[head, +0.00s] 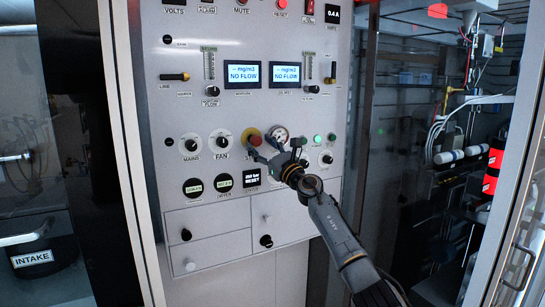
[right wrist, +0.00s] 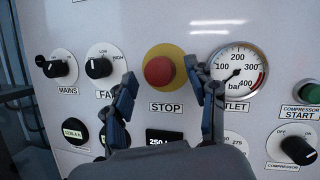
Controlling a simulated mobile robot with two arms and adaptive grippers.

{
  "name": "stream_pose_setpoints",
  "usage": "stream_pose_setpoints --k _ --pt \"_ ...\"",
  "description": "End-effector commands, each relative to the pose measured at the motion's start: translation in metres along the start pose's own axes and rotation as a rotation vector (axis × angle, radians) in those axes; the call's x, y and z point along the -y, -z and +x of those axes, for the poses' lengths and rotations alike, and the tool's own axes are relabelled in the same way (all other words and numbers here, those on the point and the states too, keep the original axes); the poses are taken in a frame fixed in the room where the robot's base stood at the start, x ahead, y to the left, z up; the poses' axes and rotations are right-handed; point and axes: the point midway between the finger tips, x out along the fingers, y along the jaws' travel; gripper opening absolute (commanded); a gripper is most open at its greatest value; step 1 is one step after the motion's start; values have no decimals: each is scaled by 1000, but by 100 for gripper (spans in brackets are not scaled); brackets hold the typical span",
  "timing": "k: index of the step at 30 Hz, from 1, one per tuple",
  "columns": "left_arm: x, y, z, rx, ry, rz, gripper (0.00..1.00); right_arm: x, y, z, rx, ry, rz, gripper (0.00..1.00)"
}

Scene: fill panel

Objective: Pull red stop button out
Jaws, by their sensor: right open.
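The red stop button (head: 255,140) sits on a round yellow plate in the middle of the grey panel. In the right wrist view the red stop button (right wrist: 159,71) is round, with its STOP label just below. My right gripper (head: 265,146) is open in front of the panel. In the right wrist view its two fingers (right wrist: 160,76) stand to the left and right of the button, the left one lower. Nothing shows between them except the button and panel beyond. I cannot tell whether the fingers touch the button. My left gripper is not in view.
The outlet gauge (right wrist: 238,72) is close behind the right finger. The FAN knob (right wrist: 98,68) and MAINS knob (right wrist: 55,68) lie left of the button. The compressor start button (right wrist: 310,93) is at the right. Two NO FLOW displays (head: 241,75) sit above.

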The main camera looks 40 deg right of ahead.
Motion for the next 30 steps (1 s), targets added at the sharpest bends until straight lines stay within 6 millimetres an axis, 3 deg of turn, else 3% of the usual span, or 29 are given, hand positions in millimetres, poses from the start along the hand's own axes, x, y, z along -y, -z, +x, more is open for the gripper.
stream_pose_setpoints --k 21,30 --pt "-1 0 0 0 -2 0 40 -1 0 -88 -2 -4 -2 57" --pt "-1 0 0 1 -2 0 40 -1 -1 -112 0 -3 0 57"
